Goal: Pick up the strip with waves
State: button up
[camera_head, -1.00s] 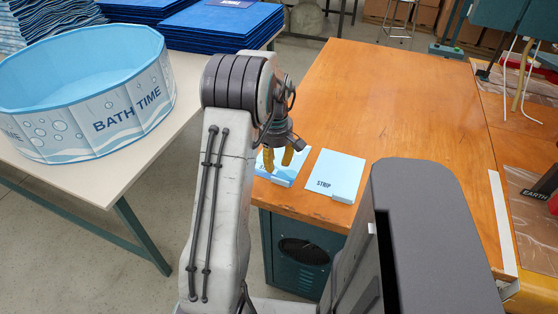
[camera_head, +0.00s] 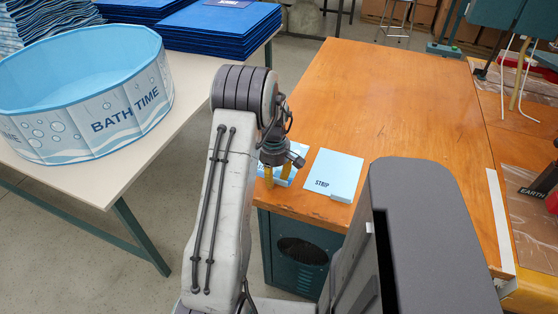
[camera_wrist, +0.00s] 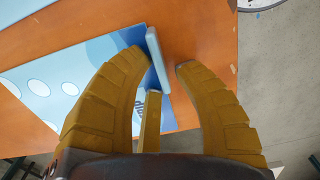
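The strip with waves (camera_head: 279,181) lies near the left front corner of the wooden table, largely hidden behind my gripper (camera_head: 278,176). In the wrist view the strip (camera_wrist: 101,50) is light blue with white ovals and a darker blue wave. A thin light-blue bar (camera_wrist: 158,62) stands along its edge. My gripper (camera_wrist: 161,63) is open, its yellow fingers on either side of the bar, with visible gaps. A third finger shows between them, below the bar. I cannot tell how far the fingertips are above the table.
A plain light-blue strip (camera_head: 334,173) marked STRIP lies to the right on the wooden table (camera_head: 390,110). A round BATH TIME pool (camera_head: 85,100) stands on the white table (camera_head: 185,75) at left, near blue stacked sheets (camera_head: 220,25). The wooden table's middle is clear.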

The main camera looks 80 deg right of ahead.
jog(key=shift+o, duration=0.2)
jog(key=shift+f, duration=0.15)
grip_shut()
